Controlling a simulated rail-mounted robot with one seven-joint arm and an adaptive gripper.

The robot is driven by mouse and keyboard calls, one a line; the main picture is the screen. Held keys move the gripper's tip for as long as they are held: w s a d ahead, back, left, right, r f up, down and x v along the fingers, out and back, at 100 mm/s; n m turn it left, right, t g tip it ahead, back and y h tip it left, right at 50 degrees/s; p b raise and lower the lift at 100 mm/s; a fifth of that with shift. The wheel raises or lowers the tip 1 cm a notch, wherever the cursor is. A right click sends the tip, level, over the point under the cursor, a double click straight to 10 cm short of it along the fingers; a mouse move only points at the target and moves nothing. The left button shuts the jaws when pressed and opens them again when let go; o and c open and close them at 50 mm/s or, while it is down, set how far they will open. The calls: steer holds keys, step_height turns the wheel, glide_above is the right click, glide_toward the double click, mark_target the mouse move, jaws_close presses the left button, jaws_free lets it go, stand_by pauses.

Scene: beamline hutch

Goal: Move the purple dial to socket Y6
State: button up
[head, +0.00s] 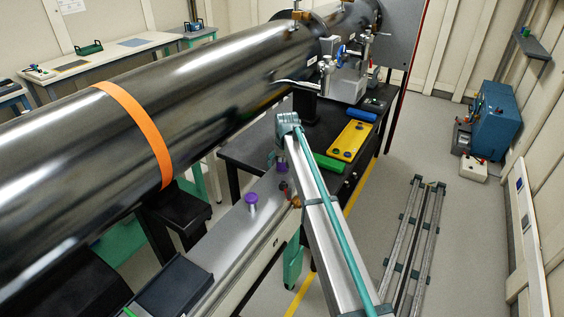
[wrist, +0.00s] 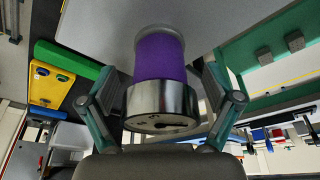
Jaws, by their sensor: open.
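A purple dial (wrist: 160,62) with a silver end stands close in front of the wrist camera, next to a grey surface. My gripper (wrist: 160,85) is open, with a teal finger on each side of the dial; contact cannot be made out. In the head view, one purple dial (head: 251,202) stands on the grey bench and a smaller purple piece (head: 283,168) shows beside a silver and teal beam. No socket label is readable.
A green block (head: 330,162) and a blue block (head: 362,115) flank the yellow one. A large black pipe (head: 90,130) with an orange band crosses above the left side. The silver and teal beam (head: 325,215) cuts across the bench's right side. Floor at right holds rails (head: 412,245).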

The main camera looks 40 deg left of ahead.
steer(key=v, duration=1.2)
stand_by(0.4)
